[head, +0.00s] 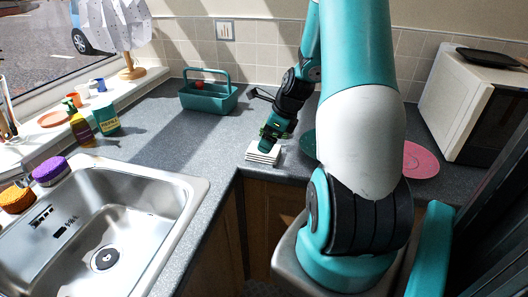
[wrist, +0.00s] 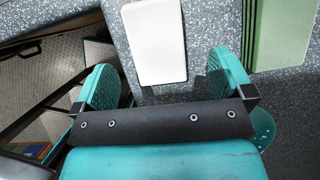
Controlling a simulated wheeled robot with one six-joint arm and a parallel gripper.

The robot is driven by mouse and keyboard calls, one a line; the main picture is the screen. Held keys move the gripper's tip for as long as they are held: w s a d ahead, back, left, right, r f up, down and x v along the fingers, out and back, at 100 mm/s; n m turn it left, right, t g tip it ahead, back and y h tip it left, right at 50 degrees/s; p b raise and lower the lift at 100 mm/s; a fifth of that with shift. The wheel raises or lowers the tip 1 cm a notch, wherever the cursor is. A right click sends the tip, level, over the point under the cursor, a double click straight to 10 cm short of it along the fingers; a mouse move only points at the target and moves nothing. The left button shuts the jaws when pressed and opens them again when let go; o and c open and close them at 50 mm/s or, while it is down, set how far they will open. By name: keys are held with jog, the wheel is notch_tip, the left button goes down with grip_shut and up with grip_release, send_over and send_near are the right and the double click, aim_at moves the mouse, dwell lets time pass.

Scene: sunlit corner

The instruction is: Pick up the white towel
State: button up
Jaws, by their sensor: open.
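The white towel (head: 263,153) is a folded, layered pad lying on the grey counter near its front edge, by the corner. In the wrist view the white towel (wrist: 156,42) shows as a pale rectangle just beyond my fingers, roughly between their lines. My gripper (head: 272,136) is over the towel's far side in the head view. In the wrist view my gripper (wrist: 165,78) has its two teal fingers spread wide with nothing between them. I cannot tell the exact height of the fingers above the towel.
A teal caddy (head: 208,96) stands behind on the counter. A metal sink (head: 185,210) is at left. A pink disc (head: 421,160) and a microwave (head: 465,105) are at right. A green striped item (wrist: 281,35) lies right of the towel. Counter left of the towel is clear.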

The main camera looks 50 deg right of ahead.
jog(key=shift+p+x, duration=0.5)
jog(key=shift+x, duration=2.15)
jog(key=shift+s+a, duration=0.15)
jog(key=c, duration=1)
